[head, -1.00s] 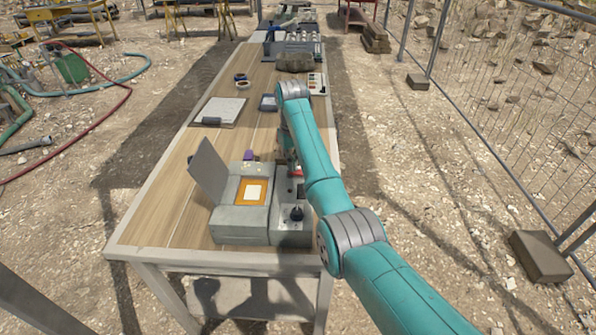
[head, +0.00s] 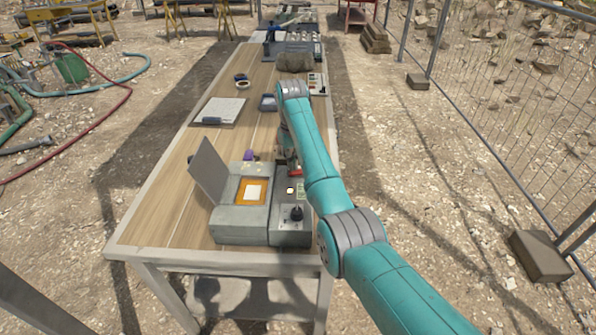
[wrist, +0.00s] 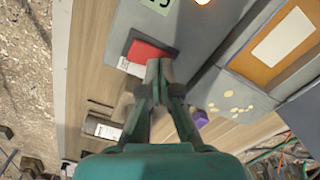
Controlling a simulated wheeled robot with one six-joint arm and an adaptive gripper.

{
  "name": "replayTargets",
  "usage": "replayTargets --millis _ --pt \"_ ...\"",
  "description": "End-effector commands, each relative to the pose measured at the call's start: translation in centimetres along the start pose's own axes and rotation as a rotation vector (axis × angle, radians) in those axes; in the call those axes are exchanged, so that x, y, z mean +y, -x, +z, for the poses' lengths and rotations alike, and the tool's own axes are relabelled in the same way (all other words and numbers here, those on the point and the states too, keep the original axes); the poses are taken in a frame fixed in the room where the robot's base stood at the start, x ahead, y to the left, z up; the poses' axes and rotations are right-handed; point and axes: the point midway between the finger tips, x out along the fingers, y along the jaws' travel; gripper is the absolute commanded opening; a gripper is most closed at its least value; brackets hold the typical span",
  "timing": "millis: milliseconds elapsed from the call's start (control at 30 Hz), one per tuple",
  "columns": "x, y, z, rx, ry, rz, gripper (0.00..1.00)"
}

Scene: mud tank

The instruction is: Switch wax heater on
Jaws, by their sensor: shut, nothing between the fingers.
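The wax heater (head: 240,222) is a grey box at the near end of the table. Its lid (head: 207,172) stands open on the left, and an orange well with a white rectangle (head: 252,192) shows inside. Its right-hand panel carries a black knob (head: 296,213), a glowing indicator (head: 290,190) and a small green display (head: 301,189). A red switch (wrist: 150,54) in a dark frame shows in the wrist view. My gripper (wrist: 159,68) is shut and empty, its tips at the switch's edge; I cannot tell whether they touch it. My arm partly hides the panel in the head view.
A purple item (head: 249,155) lies behind the heater. Farther along the table are a clipboard (head: 220,110), a tape roll (head: 242,84), a small grey tray (head: 268,103) and a brown lump (head: 295,62). The table's left side is mostly bare. A wire fence stands to the right.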

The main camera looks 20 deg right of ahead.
Motion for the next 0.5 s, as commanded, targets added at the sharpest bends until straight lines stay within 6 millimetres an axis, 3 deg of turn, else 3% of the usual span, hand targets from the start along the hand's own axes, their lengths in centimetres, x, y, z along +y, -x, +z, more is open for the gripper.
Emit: replayTargets --millis 500 --pt "0.0 3.6 0.0 0.001 0.000 0.000 0.00"
